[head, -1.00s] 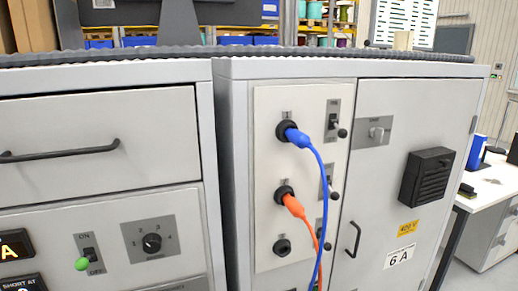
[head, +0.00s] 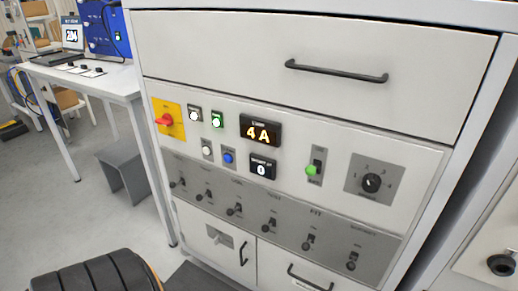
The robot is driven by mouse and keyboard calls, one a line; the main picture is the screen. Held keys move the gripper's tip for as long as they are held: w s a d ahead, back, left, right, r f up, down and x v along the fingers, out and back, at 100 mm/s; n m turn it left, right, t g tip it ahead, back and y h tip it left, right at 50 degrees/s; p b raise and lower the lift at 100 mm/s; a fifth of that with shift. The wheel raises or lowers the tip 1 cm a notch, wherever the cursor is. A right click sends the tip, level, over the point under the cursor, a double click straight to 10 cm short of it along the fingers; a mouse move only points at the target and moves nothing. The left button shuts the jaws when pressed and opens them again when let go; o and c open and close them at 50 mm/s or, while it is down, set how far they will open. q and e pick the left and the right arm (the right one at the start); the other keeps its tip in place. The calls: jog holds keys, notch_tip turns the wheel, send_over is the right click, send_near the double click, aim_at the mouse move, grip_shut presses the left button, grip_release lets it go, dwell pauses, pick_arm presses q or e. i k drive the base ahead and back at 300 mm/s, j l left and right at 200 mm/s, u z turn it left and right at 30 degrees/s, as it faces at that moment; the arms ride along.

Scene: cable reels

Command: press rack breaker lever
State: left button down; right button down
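A grey cabinet front (head: 250,90) fills the middle of the head view. Its panel has a small lever with a green tip (head: 312,170) on an ON/OFF plate, right of the lit "4 A" display (head: 260,132). Below is a grey strip (head: 290,221) with a row of several small dark toggle levers; their labels are too small to read. I cannot tell which lever is the rack breaker. Neither of my grippers is in view, and nothing touches the panel.
A drawer with a black handle (head: 336,72) is above the panel, and doors with handles are below. A white table (head: 85,76) stands at the left with a grey stool (head: 125,165) beside it. Floor shows between table and bottom edge.

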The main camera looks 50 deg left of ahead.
aim_at(199, 197)
jog(key=u, duration=1.4)
